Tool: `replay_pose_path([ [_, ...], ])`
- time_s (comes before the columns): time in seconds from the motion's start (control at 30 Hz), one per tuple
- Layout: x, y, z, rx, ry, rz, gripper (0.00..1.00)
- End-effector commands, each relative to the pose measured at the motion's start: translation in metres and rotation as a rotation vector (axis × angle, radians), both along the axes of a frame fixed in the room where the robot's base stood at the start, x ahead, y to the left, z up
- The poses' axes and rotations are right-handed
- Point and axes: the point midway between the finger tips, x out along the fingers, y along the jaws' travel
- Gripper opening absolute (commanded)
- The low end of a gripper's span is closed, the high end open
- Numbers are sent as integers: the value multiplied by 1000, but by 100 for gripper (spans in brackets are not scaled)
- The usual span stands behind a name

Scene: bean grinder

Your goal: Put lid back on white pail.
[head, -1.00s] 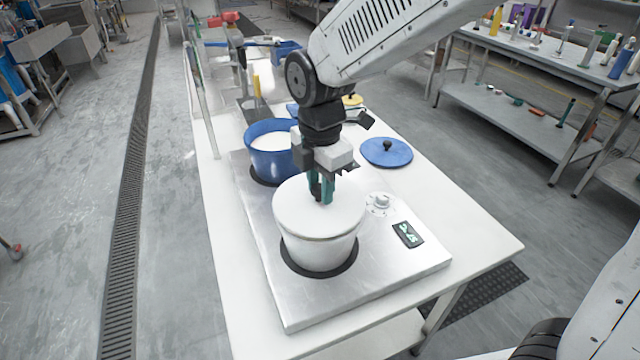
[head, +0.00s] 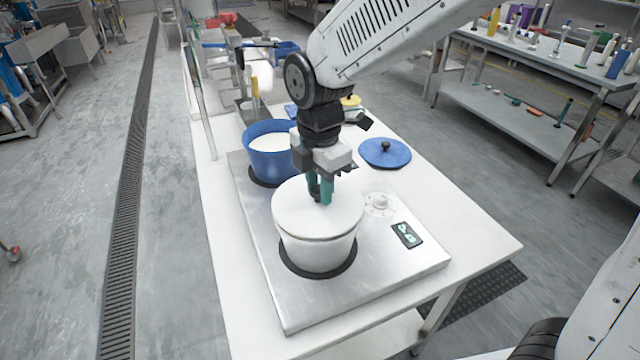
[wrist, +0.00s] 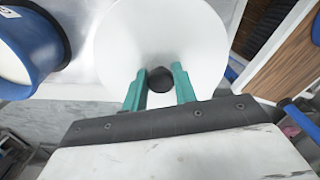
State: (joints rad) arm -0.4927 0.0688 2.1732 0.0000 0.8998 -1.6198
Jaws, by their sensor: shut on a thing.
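The white pail (head: 318,253) stands upright on a dark ring on the metal plate. The white lid (head: 300,207) lies over the pail's mouth and looks level; I cannot tell whether it is fully seated. My gripper (head: 320,197) points down at the lid's middle. In the wrist view my gripper (wrist: 160,85) has its teal fingers on either side of the lid's dark round knob (wrist: 159,80), shut on it. The lid (wrist: 150,35) fills the upper middle of that view.
A blue pail (head: 270,165) with white contents stands open behind the white pail. A blue lid (head: 385,153) with a dark knob lies on the table to the right. The metal plate (head: 370,275) carries a dial and a small display. The table's front right is clear.

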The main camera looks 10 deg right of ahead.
Motion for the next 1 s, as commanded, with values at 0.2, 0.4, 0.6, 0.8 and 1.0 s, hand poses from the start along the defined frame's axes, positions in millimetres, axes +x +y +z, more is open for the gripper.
replay_pose_path([
  [0.2,0,0,-2,0,0,0,5],
  [0.4,0,0,-2,0,0,0,5],
  [0.6,0,0,-2,0,0,0,5],
  [0.8,0,0,-2,0,0,0,5],
  [1.0,0,0,-2,0,0,0,53],
])
